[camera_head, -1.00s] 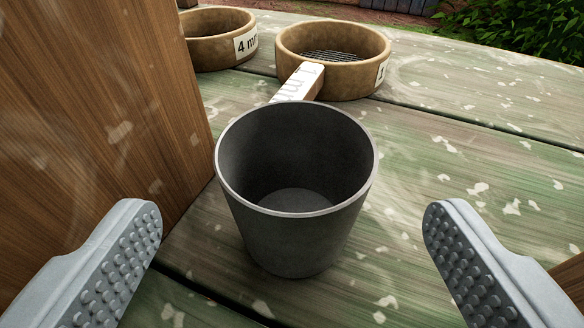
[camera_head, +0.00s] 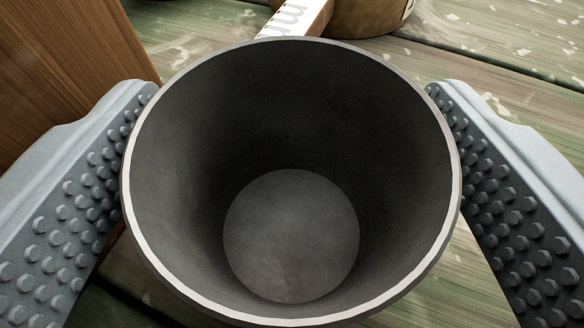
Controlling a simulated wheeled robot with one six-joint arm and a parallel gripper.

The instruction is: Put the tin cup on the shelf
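The tin cup (camera_head: 290,105) is dark grey with a lighter rim and fills the middle of the view. I look down into it, and it is empty. My gripper (camera_head: 293,95) is open, with one studded finger on the left side of the cup and one on the right. The rim overlaps parts of both fingers in the picture. Both fingers look very close to the cup wall, but I cannot tell whether they touch it. The cup's base and outer wall are mostly hidden. No shelf can be made out for sure.
A brown wooden panel (camera_head: 60,70) stands upright at the left, close to the left finger. The worn green plank surface (camera_head: 510,60) is clear at the right.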

